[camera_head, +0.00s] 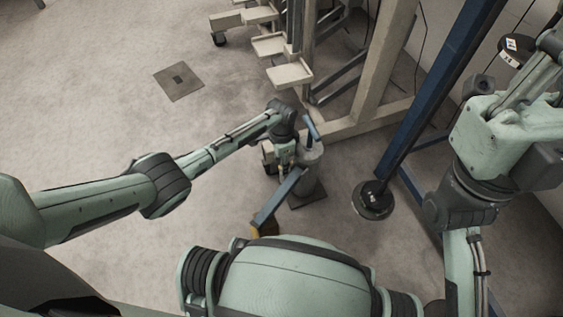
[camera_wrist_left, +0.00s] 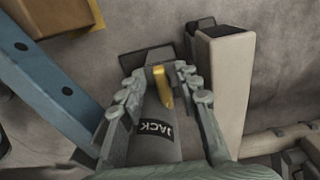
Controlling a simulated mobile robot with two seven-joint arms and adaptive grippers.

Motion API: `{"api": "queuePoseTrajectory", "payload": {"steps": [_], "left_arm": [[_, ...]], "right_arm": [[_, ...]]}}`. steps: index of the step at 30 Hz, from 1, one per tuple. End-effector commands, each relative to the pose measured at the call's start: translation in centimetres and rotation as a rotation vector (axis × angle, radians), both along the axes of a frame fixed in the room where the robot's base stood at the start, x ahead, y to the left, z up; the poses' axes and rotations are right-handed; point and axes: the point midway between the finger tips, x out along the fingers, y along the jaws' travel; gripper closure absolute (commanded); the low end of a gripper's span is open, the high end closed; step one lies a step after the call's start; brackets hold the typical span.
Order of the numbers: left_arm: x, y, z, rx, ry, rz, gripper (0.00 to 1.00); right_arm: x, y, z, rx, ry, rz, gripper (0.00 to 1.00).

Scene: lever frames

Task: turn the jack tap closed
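The jack (camera_head: 312,174) is a grey cylinder standing upright on a dark base plate on the floor. In the left wrist view its body (camera_wrist_left: 152,148) carries a black JACK label. The yellow tap (camera_wrist_left: 163,87) shows there as a short bar on the jack, between the fingers. My left gripper (camera_wrist_left: 157,76) is open around the tap, with a finger on each side and visible gaps to it. In the head view my left gripper (camera_head: 283,157) is beside the jack's left side and hides the tap. My right gripper is out of view; only its arm shows at the right.
A blue bar (camera_head: 278,197) slopes down from the jack towards the front. A beige frame (camera_head: 375,121) and a leaning dark blue post (camera_head: 433,95) stand behind and to the right. A round black weight (camera_head: 373,200) is right of the jack. The floor at left is clear.

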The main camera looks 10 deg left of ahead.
Motion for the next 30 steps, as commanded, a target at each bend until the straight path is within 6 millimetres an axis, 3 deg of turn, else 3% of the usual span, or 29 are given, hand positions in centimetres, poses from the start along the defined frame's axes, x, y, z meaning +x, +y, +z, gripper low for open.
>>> {"api": "queuePoseTrajectory", "payload": {"steps": [7,11,24,30], "left_arm": [[0.0,0.0,0.1,-0.001,-0.001,0.001,0.67],[0.1,0.0,1.1,-0.002,-0.002,0.001,0.67],[0.1,0.0,9.8,-0.001,-0.003,0.0,0.67],[0.0,0.0,11.8,-0.001,-0.001,0.001,0.67]], "right_arm": [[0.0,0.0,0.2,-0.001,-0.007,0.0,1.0],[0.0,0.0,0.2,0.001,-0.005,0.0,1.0],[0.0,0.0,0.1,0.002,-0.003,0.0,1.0],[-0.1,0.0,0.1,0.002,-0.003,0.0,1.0]]}}
